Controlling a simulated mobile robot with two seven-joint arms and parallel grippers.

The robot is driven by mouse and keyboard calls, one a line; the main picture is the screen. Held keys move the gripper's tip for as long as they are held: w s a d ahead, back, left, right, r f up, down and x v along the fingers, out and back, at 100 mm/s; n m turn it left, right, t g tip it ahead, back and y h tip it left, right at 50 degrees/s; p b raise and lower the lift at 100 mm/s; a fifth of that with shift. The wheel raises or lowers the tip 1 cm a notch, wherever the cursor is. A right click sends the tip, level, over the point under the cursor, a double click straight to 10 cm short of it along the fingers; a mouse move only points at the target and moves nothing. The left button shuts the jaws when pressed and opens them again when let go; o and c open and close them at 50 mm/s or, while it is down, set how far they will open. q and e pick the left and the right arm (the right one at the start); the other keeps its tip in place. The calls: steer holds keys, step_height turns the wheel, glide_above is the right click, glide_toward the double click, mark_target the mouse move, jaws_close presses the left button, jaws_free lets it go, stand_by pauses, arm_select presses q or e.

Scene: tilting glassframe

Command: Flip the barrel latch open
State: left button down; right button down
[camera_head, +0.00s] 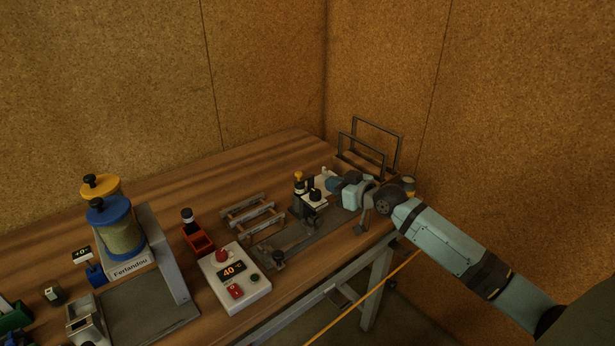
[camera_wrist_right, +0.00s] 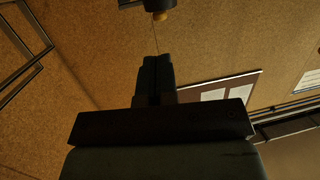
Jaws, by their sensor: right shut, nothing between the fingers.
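A dark upright fixture (camera_head: 299,190) with an orange top stands at the far end of a grey metal base (camera_head: 300,240) on the bench. I cannot tell which part of it is the barrel latch. My right gripper (camera_head: 325,185) is just right of this fixture, partly blending with dark parts there. In the right wrist view its fingers (camera_wrist_right: 155,72) are together and empty. Beyond the fingertips, a black part with a yellow-orange tip (camera_wrist_right: 161,15) shows at the top edge, apart from them. My left gripper is out of view.
A white control box (camera_head: 234,283) with a "40" display stands left of the base, near a metal rack (camera_head: 252,213) and a red holder (camera_head: 197,238). Blue and yellow canisters (camera_head: 117,230) stand farther left. Wire frames (camera_head: 375,140) stand behind my right arm, near the cork wall.

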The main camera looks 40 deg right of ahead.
mark_target(301, 175)
steer(key=x, duration=0.9)
steer(key=shift+w, duration=0.15)
steer(key=shift+p, duration=0.3)
